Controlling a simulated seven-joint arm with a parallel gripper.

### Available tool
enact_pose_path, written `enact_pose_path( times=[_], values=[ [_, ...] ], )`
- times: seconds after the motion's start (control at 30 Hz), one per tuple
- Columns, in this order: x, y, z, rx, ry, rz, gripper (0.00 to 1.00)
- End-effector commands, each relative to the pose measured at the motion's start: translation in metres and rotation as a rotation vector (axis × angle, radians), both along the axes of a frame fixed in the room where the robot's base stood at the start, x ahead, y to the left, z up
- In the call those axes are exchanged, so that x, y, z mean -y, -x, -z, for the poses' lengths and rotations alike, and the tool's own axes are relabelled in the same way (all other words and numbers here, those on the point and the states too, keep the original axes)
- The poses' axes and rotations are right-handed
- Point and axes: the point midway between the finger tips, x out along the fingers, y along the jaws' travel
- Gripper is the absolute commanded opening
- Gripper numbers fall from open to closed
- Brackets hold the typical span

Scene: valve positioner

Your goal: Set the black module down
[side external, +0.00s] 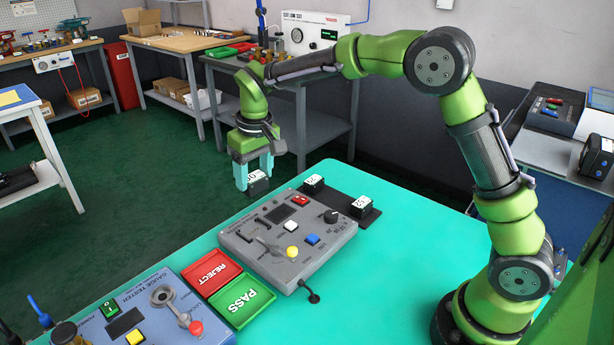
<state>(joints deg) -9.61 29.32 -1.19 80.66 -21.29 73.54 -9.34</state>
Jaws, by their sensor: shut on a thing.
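My gripper (254,177) points down with its pale blue fingers shut on a black module (258,188) with a white numbered label on top. The module is near the far edge of the teal table (420,225), to the left of a grey test panel (270,250). I cannot tell how high it is, or whether it touches anything. Two similar black modules with white labels sit on a dark strip behind the panel: one at the strip's left end (313,184), one nearer its right end (361,208).
A red REJECT tray (211,272) and a green PASS tray (241,300) lie left of the grey panel. A blue-grey gauge tester (150,310) is at the front left. A black plug on a cable (312,296) lies by the panel. Teal table is bare on the right.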

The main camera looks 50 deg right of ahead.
Motion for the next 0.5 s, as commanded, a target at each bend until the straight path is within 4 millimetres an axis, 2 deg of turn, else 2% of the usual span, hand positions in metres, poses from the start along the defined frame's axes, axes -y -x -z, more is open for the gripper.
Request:
enact_pose_path(
  times=[0.07, 0.17, 0.3, 0.4, 0.5],
  values=[
    [0.028, 0.005, -0.007, 0.0, -0.003, 0.055, 0.26],
    [0.068, 0.024, -0.004, -0.014, -0.012, 0.122, 0.26],
    [0.125, 0.068, 0.01, -0.027, -0.022, 0.169, 0.26],
    [0.156, 0.106, 0.025, -0.029, -0.027, 0.173, 0.26],
    [0.174, 0.142, 0.042, -0.029, -0.027, 0.158, 0.26]
  ],
)
